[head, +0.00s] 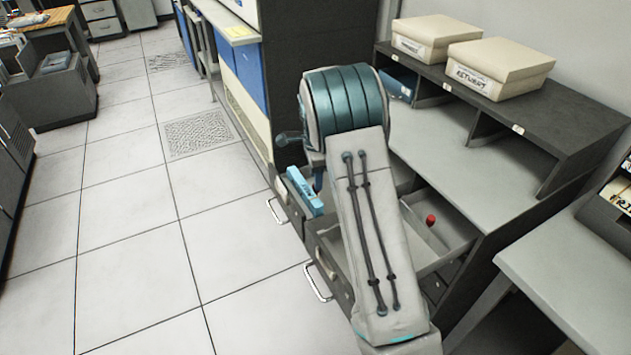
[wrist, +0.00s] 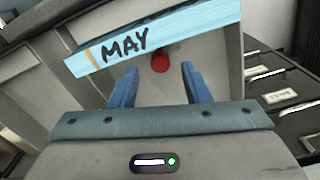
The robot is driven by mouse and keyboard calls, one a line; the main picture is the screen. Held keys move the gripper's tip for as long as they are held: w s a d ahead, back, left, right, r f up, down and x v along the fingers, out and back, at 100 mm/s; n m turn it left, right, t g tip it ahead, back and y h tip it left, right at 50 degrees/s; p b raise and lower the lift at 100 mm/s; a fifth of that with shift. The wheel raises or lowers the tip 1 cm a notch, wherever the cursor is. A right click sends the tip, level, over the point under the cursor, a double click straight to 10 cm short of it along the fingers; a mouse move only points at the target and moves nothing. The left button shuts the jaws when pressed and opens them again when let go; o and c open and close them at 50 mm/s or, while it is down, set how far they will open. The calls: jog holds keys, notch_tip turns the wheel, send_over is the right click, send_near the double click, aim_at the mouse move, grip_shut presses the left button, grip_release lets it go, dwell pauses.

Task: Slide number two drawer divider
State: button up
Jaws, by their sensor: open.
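A red knob (head: 430,220) stands in the open drawer (head: 453,232), to the right of my arm in the head view. In the wrist view the red knob (wrist: 160,62) shows beyond the blue fingertips, in line with the gap between them. My gripper (wrist: 160,82) is open, with nothing between its fingers. In the head view my arm hides the gripper and part of the drawer. I cannot tell how far the fingertips are from the knob, and the divider itself is not clearly seen.
Two lidded cartons (head: 436,36) (head: 500,66) stand on the dark shelf (head: 560,112). The tiled floor (head: 130,220) at left is clear.

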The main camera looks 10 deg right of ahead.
jog(key=shift+f, duration=1.35)
grip_shut()
jog(key=shift+d, duration=0.1)
